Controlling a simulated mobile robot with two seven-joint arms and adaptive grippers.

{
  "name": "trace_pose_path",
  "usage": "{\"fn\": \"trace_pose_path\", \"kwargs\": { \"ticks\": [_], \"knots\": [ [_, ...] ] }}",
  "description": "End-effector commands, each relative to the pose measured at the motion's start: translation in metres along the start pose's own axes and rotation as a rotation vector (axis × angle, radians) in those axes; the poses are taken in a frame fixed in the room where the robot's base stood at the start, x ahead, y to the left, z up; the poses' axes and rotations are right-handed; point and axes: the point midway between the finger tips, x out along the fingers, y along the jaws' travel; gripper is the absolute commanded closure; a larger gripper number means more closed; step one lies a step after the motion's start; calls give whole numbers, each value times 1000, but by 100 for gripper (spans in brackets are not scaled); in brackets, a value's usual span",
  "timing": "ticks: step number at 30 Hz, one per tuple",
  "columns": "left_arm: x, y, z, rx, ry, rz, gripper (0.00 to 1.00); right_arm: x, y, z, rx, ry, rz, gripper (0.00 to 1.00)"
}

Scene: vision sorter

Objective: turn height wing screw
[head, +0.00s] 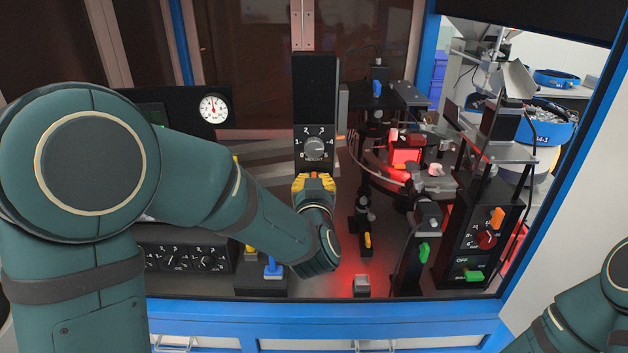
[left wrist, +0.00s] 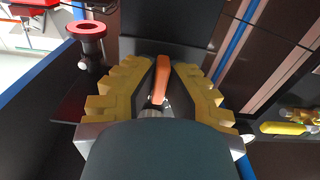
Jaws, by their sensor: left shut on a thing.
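My left gripper (head: 314,186) is at the lower end of a tall black post (head: 315,85) in the head view, just below a grey numbered dial (head: 314,147). Its yellow fingers are closed around an orange wing screw (left wrist: 163,78), which stands between them in the left wrist view. The fingers hide most of the screw in the head view. The small lettering under the dial is too blurred to read surely. My right gripper is not in view; only part of the right arm shows at the lower right.
To the right stand a round glass turntable (head: 385,165) with a red-lit camera block (head: 405,150) and a black control box (head: 485,235). A gauge (head: 214,108) is at the left.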

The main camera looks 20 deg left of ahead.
Motion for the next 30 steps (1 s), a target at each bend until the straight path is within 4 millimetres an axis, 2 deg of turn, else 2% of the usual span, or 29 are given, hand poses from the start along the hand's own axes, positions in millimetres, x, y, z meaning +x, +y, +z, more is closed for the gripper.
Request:
{"fn": "trace_pose_path", "kwargs": {
  "ticks": [16, 18, 19, 30],
  "knots": [
    [1, 0, -2, 25, 5, -1, 100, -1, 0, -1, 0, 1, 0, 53],
    [1, 0, -2, 25, 5, -1, 72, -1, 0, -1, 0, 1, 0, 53],
    [1, 0, -2, 25, 4, -1, 61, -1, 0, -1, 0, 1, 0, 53],
    [-3, 0, 0, 25, 1, 0, 60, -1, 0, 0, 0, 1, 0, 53]
  ]
}}
